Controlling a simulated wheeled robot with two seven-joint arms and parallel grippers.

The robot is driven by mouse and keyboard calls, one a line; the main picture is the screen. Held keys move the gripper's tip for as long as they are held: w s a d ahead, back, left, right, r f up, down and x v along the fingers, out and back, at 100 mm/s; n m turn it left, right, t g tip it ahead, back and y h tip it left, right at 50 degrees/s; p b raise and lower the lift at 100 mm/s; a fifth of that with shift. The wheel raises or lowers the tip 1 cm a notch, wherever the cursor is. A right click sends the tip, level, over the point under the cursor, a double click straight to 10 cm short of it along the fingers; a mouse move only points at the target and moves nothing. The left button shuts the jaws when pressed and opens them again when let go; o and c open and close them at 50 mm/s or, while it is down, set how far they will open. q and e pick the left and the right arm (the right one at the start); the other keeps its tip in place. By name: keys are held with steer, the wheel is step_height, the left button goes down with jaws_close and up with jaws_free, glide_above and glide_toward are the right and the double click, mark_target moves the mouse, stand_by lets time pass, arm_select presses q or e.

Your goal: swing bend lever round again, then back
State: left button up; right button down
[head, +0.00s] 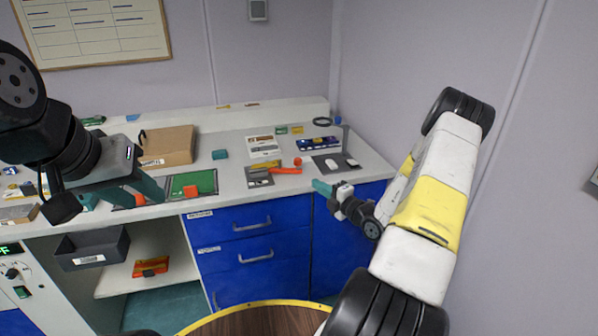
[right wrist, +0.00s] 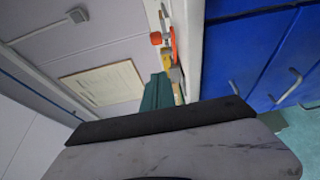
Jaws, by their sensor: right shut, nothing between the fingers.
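An orange lever (head: 285,170) with a round red-orange knob (head: 298,161) stands out to the right from a small fixture (head: 259,177) near the front edge of the counter. The lever (right wrist: 174,45) and its knob (right wrist: 156,38) also show in the right wrist view, beyond the fingers. My right gripper (head: 320,187) is shut and empty, in front of the counter edge, below and right of the lever and apart from it. Its teal fingers also show in the right wrist view (right wrist: 155,92). My left gripper (head: 122,196) hangs over the left part of the counter with its teal fingers apart.
A green mat (head: 192,182), a cardboard box (head: 168,146) and a teal block (head: 220,154) lie left of the lever. A grey plate (head: 338,163) with a white item and a blue tray (head: 314,144) lie to its right. Blue drawers (head: 250,240) are below.

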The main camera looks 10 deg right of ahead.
mark_target(300, 163)
steer(key=x, duration=0.3)
steer(key=d+x, duration=0.1)
steer(key=x, duration=0.7)
steer(key=shift+w+d, duration=0.3)
steer(key=shift+w, duration=0.3)
steer(key=shift+w+d, duration=0.2)
steer(key=shift+w, duration=0.35)
steer(key=shift+w+d, duration=0.5)
steer(key=shift+w, duration=0.3)
